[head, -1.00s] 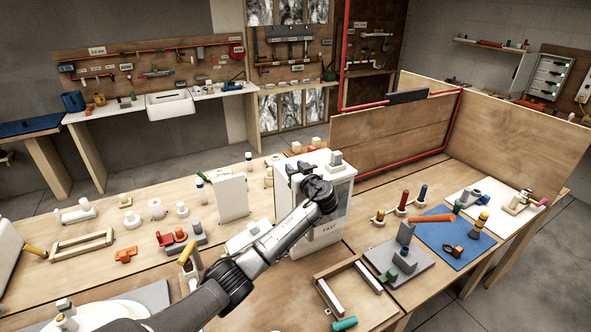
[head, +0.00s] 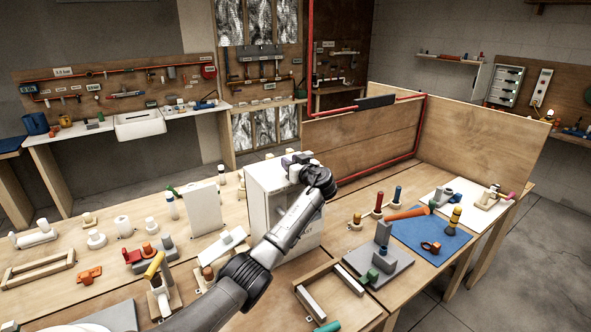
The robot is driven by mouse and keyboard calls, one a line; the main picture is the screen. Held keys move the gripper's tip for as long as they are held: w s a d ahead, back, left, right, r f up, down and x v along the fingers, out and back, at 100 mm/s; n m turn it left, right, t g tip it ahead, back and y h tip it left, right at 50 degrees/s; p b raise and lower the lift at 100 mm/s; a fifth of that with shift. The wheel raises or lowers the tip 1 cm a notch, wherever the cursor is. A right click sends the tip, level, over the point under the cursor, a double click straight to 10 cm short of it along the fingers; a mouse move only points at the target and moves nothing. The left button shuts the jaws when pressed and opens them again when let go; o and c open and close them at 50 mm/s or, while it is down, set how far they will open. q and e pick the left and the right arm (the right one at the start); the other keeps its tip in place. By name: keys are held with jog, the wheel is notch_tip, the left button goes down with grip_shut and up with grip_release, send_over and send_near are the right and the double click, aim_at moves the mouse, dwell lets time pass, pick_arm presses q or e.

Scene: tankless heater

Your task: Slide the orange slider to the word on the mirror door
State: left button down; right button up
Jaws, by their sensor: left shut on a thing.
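The white box-shaped cabinet (head: 260,208) stands in the middle of the workbench. Dark lettering, partly covered, shows on its front low at the right, where I read the end of a word like "FAST". My left arm crosses in front of the cabinet and hides much of the mirror door. My left gripper (head: 298,166) is at the cabinet's upper front edge, near a small grey block on its top. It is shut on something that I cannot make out. I cannot pick out the orange slider. My right gripper is not in view.
A wooden frame tray (head: 340,291) and a grey plate with blocks (head: 401,266) lie right of my arm. A blue mat (head: 455,237) holds small parts. A white upright panel (head: 202,208) and several fittings stand left. A wooden partition (head: 365,142) rises behind.

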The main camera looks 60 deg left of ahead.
pick_arm(q)
jog(key=shift+w+f, duration=0.1)
jog(key=shift+f, duration=0.05)
jog(key=c, duration=0.8)
grip_release()
jog(key=shift+w, duration=0.15)
jog(key=shift+o, duration=0.2)
jog(key=w+d, duration=0.1)
jog(key=d, duration=1.2)
jog(key=shift+d+b, duration=0.35)
jog(key=shift+d, duration=0.05)
jog(key=shift+w, duration=0.1)
